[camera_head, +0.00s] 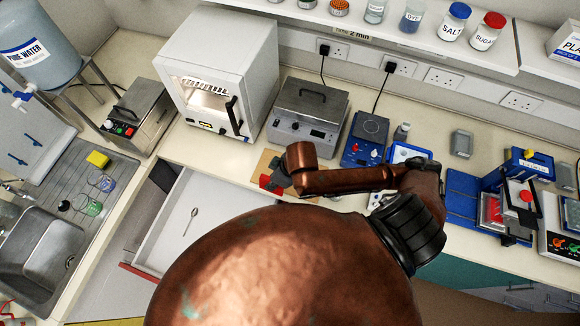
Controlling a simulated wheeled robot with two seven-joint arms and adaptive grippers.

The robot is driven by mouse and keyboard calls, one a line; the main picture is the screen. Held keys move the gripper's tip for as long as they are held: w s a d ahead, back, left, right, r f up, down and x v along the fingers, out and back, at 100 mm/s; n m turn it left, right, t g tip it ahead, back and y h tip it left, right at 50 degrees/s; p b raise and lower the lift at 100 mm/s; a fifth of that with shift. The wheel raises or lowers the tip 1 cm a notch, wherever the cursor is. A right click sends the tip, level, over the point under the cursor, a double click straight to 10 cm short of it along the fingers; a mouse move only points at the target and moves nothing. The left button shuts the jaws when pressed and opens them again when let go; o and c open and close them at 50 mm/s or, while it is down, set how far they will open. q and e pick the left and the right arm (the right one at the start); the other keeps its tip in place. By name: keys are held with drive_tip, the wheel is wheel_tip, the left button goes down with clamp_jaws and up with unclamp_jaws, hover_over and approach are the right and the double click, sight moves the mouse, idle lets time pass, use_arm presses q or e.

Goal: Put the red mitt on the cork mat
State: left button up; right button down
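A small red patch (266,181), which looks like the red mitt, shows at the counter's front edge, left of my copper arm's wrist. A tan piece, which looks like the cork mat (264,160), shows just behind it. The wrist covers much of both, so I cannot tell whether the mitt lies on the mat, overlaps it or is held. My copper arm, apparently the right, reaches in from the lower right with its wrist end over this spot. Its gripper is mostly hidden there among dark shapes, and its fingers cannot be made out. No left gripper shows.
An open drawer (165,240) with a spoon (190,220) juts out below the counter. Behind the wrist stand a white oven (215,65), a grey lidded device (308,108) and a blue balance (366,138). Blue equipment (463,195) stands at right, a sink (40,250) at left.

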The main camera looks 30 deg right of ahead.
use_arm(q)
drive_tip(key=w+r, duration=0.1)
drive_tip(key=w, duration=0.4)
use_arm(e)
drive_tip(key=shift+s+r+n, duration=0.2)
drive_tip(key=shift+s+n, duration=0.2)
drive_tip(key=shift+s, duration=0.7)
drive_tip(key=w+d+f+b, duration=0.2)
drive_tip(key=d+f, duration=0.1)
drive_tip(key=w+d+f+b, duration=0.1)
drive_tip(key=w+d+f, duration=0.2)
drive_tip(key=d, duration=0.1)
drive_tip(key=w+d+f+b, duration=0.2)
drive_tip(key=w+d+f, duration=0.1)
drive_tip(key=shift+w+d+f+b, duration=0.15)
drive_tip(key=shift+w+f+b, duration=0.1)
drive_tip(key=shift+b, duration=0.05)
wheel_tip(320, 180, down, 3)
drive_tip(key=shift+p, duration=0.35)
use_arm(q)
drive_tip(key=f, duration=0.1)
drive_tip(key=s+f, duration=0.1)
drive_tip(key=f, duration=0.1)
drive_tip(key=s+f, duration=0.1)
drive_tip(key=f, duration=0.1)
drive_tip(key=shift+s+d, duration=0.15)
drive_tip(key=shift+s, duration=0.05)
use_arm(e)
drive_tip(key=shift+f, duration=0.15)
